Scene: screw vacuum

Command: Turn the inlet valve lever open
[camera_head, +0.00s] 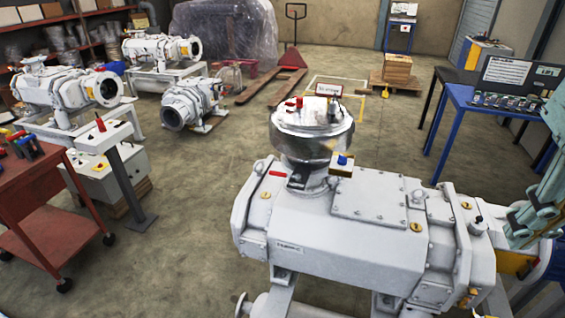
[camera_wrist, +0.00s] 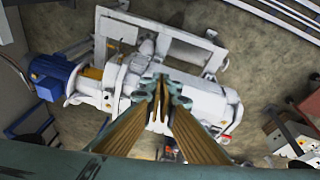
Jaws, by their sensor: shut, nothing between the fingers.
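The white vacuum pump (camera_head: 340,240) fills the front of the head view, with a round silver inlet body (camera_head: 312,135) standing on top. A short red lever-like handle (camera_head: 278,173) shows at the left foot of this body; I cannot tell for sure that it is the inlet valve lever. Small red parts (camera_head: 295,102) sit on top of the silver body. My gripper (camera_wrist: 159,88) is shut and empty in the wrist view, above the pump (camera_wrist: 205,105). In the head view my arm is at the right edge, apart from the silver body and the red handle.
A blue motor (camera_wrist: 52,78) is at the pump's end. A blue table (camera_head: 480,110) with a control panel stands at the right. A red cart (camera_head: 35,190) and a white control box (camera_head: 115,175) stand at the left. The floor between is mostly clear.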

